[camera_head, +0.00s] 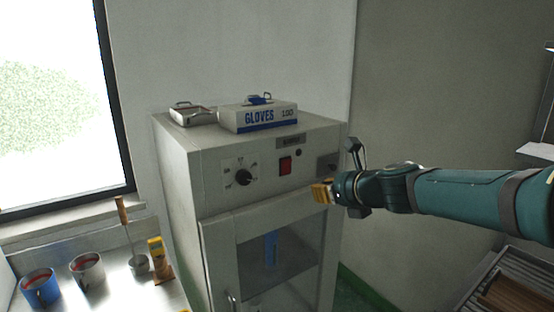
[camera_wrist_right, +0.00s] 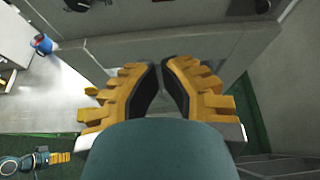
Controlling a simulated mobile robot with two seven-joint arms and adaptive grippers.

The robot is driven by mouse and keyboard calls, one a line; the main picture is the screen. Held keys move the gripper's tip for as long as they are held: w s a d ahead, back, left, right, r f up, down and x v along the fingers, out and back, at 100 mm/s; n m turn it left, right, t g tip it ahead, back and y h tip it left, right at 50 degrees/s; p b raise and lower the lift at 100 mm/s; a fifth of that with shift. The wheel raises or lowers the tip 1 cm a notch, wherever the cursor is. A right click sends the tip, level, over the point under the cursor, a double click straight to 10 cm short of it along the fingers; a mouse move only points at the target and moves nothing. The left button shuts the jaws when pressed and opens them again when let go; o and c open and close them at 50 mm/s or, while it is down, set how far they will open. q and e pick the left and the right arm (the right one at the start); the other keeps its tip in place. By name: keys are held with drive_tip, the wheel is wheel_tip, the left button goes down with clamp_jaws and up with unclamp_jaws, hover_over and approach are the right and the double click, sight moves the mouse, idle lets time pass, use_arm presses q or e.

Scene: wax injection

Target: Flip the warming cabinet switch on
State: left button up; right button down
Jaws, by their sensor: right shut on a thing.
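The warming cabinet (camera_head: 177,175) is a pale box with a glass-fronted door below its control panel. The red switch (camera_head: 285,165) sits on that panel, right of a black dial (camera_head: 243,177); whether it is on or off is too small to tell. My right gripper (camera_head: 322,192) is before the panel, right of and lower than the switch in the picture. In the wrist view its yellow fingers (camera_wrist_right: 162,80) are drawn close together; what they hold cannot be made out. My left gripper (camera_wrist_right: 60,157) shows small at the lower left there, its opening unclear.
A glove box (camera_head: 262,118) and a metal tin (camera_head: 192,113) lie on the cabinet. A slatted rack (camera_head: 505,285) is at lower right.

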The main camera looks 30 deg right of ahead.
drive_tip(key=shift+w+d+r+m, duration=0.1)
drive_tip(key=shift+r+m, duration=0.05)
drive_tip(key=shift+r, duration=0.4)
drive_tip(key=shift+d+r+m, duration=0.1)
drive_tip(key=shift+r+m, duration=0.05)
drive_tip(key=shift+r, duration=0.4)
drive_tip(key=b, duration=0.3)
approach(284, 169)
wheel_tip(284, 169, down, 5)
drive_tip(key=w, duration=0.2)
drive_tip(key=w+r, duration=0.1)
drive_tip(key=w+r+p, duration=0.1)
drive_tip(key=shift+w+a, duration=0.25)
drive_tip(key=shift+w, duration=0.05)
drive_tip(key=shift+w+r+p, duration=0.2)
drive_tip(key=shift+w+p, duration=0.3)
drive_tip(key=shift+w, duration=0.2)
